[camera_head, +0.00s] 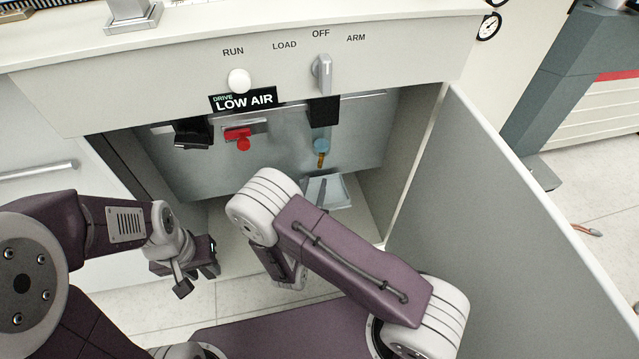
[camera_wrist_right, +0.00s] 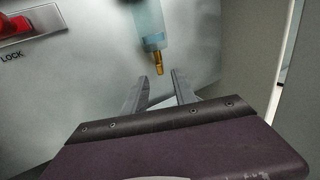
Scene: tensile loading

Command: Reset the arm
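My left gripper (camera_head: 198,268) hangs in front of the open cabinet at the lower left, clear of the panel; how far its fingers are apart is unclear. My right arm crosses the middle of the head view and mostly hides its gripper. In the right wrist view, the right gripper (camera_wrist_right: 160,88) has its two fingers apart with nothing between them. The selector knob (camera_head: 322,72) points up, towards OFF.
A white button (camera_head: 239,80) sits under RUN, above a LOW AIR display (camera_head: 244,99). A red handle (camera_head: 238,136) is on the inner panel, near a LOCK label in the wrist view. The open cabinet door (camera_head: 500,230) bounds the right side. A pale tray-like item (camera_head: 340,192) lies inside.

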